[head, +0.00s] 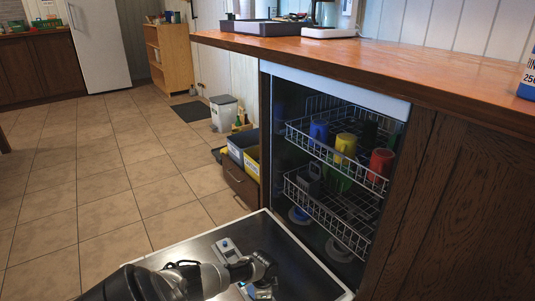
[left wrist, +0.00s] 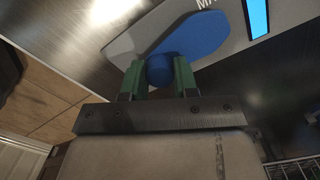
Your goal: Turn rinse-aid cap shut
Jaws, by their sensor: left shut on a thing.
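The blue round rinse-aid cap (left wrist: 159,69) sits between the green fingertips of my left gripper (left wrist: 158,77) in the left wrist view. The fingers are shut on it, one on each side. A flat blue plate (left wrist: 185,38) on a pale panel lies just beyond the cap. In the head view my left gripper (head: 263,281) is low over the open dishwasher door (head: 200,250), and it hides most of what is beneath it. The cap's turned position cannot be told. My right gripper is not in view.
A grey dispenser part (head: 228,250) shows on the door beside my arm. Two wire racks (head: 335,165) with coloured mugs stand inside the dishwasher, to the right. A wooden counter (head: 400,62) overhangs it. Crates (head: 240,150) and a bin (head: 224,113) stand behind the door; tiled floor is free at left.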

